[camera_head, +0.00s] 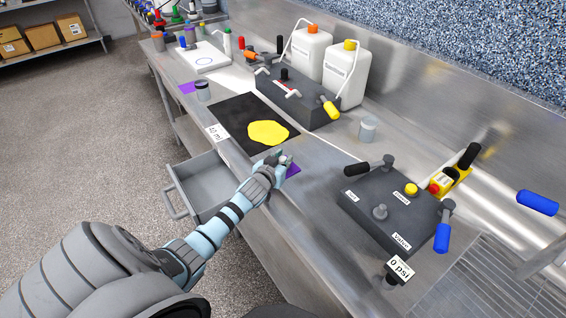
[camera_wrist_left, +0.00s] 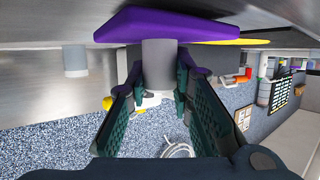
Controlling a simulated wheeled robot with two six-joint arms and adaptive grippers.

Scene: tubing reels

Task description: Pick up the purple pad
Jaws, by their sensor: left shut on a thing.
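A purple pad (camera_head: 293,170) lies on the steel counter near its front edge, partly hidden by my left gripper (camera_head: 277,161). In the left wrist view, which looks upside down, the purple pad (camera_wrist_left: 170,24) spreads across the top. A grey cylinder (camera_wrist_left: 158,65) meets the middle of the pad's face. My left gripper's fingers (camera_wrist_left: 158,88) are shut on this cylinder from both sides. The fingers do not reach the pad itself. I cannot tell whether the cylinder is fixed to the pad. My right gripper is not in view.
A black mat (camera_head: 226,112) with a yellow patch (camera_head: 268,132) lies just behind. A dark control box (camera_head: 384,210) with levers stands to the right, a grey jar (camera_head: 368,129) behind. An open drawer (camera_head: 205,183) juts out below the counter.

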